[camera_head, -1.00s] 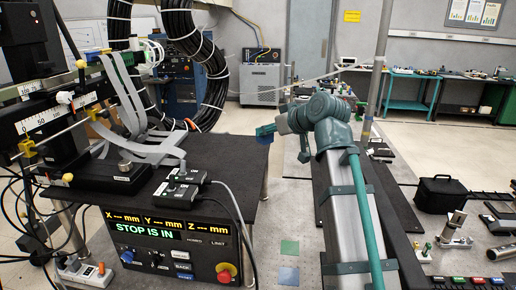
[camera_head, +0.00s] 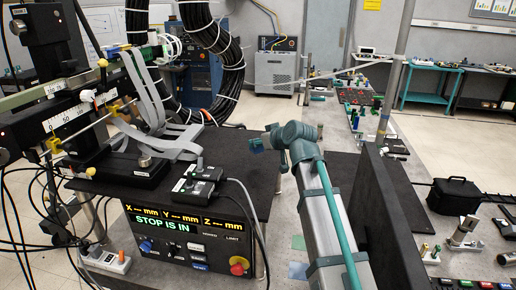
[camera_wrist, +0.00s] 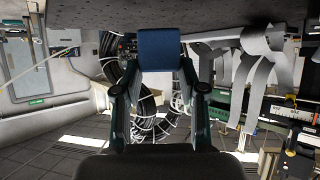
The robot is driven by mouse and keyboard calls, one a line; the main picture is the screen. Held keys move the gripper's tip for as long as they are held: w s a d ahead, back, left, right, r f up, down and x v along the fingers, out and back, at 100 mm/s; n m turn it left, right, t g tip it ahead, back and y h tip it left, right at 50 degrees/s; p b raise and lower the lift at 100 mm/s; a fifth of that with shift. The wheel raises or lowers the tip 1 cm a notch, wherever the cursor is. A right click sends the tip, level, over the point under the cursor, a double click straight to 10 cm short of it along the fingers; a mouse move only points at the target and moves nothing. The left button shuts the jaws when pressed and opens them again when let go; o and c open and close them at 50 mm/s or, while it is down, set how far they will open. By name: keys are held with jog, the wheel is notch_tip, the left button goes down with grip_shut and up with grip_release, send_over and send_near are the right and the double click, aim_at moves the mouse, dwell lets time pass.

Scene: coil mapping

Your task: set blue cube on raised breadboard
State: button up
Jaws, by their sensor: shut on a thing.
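The blue cube (camera_wrist: 160,49) is between the two fingers of my gripper (camera_wrist: 160,75) in the wrist view, and my gripper is shut on it. In the head view the cube (camera_head: 257,146) shows as a small dark blue patch left of my teal arm's end. It appears in front of the right part of a raised black board (camera_head: 236,170), which looks like the raised breadboard. The height of the cube over the board cannot be told. The wrist view looks upside down, with a dark speckled surface (camera_wrist: 110,14) along its top edge.
Grey ribbon cables (camera_head: 160,120) and a stage lie to the left. An upright black panel (camera_head: 385,200) stands right of my arm.

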aim_at(259, 151)
jog(key=shift+w+a+f, duration=0.3)
jog(key=shift+a+f, duration=0.05)
jog(key=shift+f, duration=0.15)
jog(key=shift+f+p, duration=0.5)
jog(key=shift+f, duration=1.05)
jog(key=o, duration=1.2)
jog(key=shift+f, duration=0.1)
jog(key=shift+c, duration=0.2)
jog(key=b+v, duration=0.3)
jog(key=v, duration=0.9)
